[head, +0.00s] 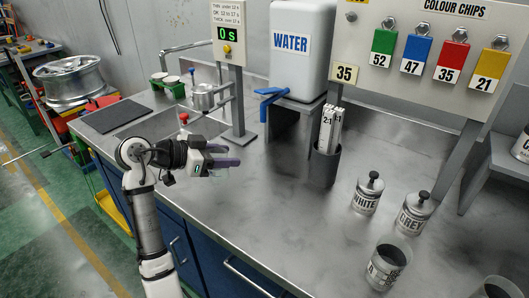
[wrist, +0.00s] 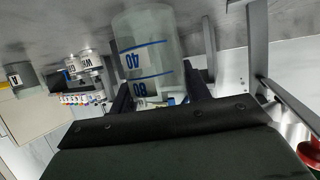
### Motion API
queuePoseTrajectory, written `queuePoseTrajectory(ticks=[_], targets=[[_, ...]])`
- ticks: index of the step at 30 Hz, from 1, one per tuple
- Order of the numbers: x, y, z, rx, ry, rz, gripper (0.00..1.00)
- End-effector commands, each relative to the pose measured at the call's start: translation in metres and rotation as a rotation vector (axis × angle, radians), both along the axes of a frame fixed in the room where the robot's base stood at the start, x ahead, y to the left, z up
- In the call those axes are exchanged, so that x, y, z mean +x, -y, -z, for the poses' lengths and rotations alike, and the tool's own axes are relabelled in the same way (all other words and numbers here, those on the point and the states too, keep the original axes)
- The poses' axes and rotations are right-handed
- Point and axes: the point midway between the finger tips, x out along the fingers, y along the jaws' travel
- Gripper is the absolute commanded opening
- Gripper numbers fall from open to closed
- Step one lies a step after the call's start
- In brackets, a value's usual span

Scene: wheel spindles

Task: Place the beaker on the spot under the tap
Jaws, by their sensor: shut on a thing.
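My gripper (head: 222,160) is shut on a clear beaker, above the near left part of the steel bench. The beaker (wrist: 150,45) fills the space between my fingers in the wrist view, with blue lines marked 40 and 80. In the head view only a faint part of it shows by the fingers. The blue tap (head: 270,97) sticks out to the left from the white WATER tank (head: 300,48), to the right of and beyond my gripper. No marked spot can be made out on the bench below the tap.
A timer post (head: 238,100) stands left of the tap. A dark holder (head: 323,165) with white strips stands right of it. The WHITE (head: 367,196) and GREY (head: 411,216) pots and an open tin (head: 385,268) stand farther right. The bench front is clear.

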Motion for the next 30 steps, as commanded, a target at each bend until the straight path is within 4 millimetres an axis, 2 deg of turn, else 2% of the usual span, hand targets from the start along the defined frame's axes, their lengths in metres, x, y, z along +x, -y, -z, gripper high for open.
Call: queuePoseTrajectory(ticks=[3, 9, 15, 20, 27, 30], targets=[[0.017, 0.029, -0.004, 0.001, -0.001, 0.003, 0.22], [0.045, 0.075, -0.004, 0.000, -0.002, 0.001, 0.22], [0.064, 0.105, -0.003, 0.000, -0.001, 0.000, 0.22], [0.068, 0.112, 0.001, 0.000, 0.000, -0.001, 0.22], [0.068, 0.111, 0.029, -0.001, -0.004, -0.003, 0.22], [0.068, 0.111, 0.035, 0.000, 0.000, -0.003, 0.22]])
